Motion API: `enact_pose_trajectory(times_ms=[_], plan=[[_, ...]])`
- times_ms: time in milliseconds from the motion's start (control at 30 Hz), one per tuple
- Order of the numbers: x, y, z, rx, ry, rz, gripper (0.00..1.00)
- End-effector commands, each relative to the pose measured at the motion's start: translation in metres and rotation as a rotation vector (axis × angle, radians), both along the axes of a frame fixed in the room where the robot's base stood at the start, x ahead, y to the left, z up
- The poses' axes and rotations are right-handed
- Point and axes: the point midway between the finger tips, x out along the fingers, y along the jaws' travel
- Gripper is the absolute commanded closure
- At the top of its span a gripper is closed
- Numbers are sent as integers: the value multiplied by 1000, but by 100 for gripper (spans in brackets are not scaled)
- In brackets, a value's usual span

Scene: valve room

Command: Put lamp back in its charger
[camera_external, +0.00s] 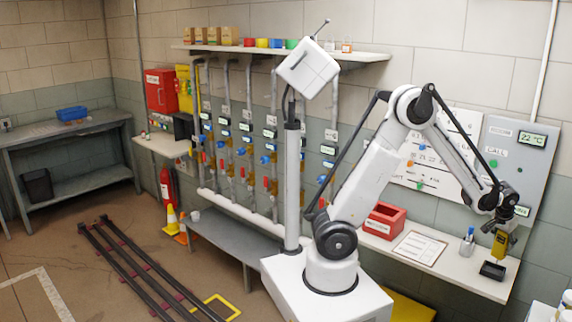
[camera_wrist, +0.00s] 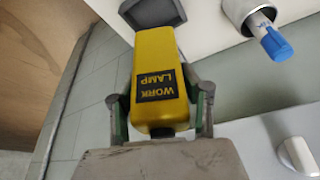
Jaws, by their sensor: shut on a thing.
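The yellow work lamp (camera_external: 500,243) is held by my gripper (camera_external: 503,228) above the right end of the shelf. In the wrist view the lamp (camera_wrist: 155,55) sits between the two fingers of my gripper (camera_wrist: 160,106), which is shut on its sides. Its black "WORK LAMP" label faces the camera. The black charger (camera_external: 492,271) rests on the shelf just below the lamp, with a small gap visible. In the wrist view a dark grey piece shows beyond the lamp's far end; I cannot tell for certain whether it is the charger.
A pen holder (camera_external: 467,245) stands left of the charger, with a blue-capped pen (camera_wrist: 275,42) close by in the wrist view. A clipboard (camera_external: 420,248) and a red box (camera_external: 384,221) lie further left on the white shelf (camera_external: 456,268). A wall panel (camera_external: 512,165) stands behind.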

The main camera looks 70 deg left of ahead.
Motion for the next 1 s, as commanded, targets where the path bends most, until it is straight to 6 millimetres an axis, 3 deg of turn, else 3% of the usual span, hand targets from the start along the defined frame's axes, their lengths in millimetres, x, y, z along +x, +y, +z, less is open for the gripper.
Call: enact_pose_trajectory(times_ms=[100, 367, 600, 1000], plan=[[1, 0, -20, 0, 0, 0, 99], [0, 1, -39, 0, 0, 1, 99], [1, 1, -68, 0, 0, 1, 99], [0, 1, -74, 0, 0, 1, 99]])
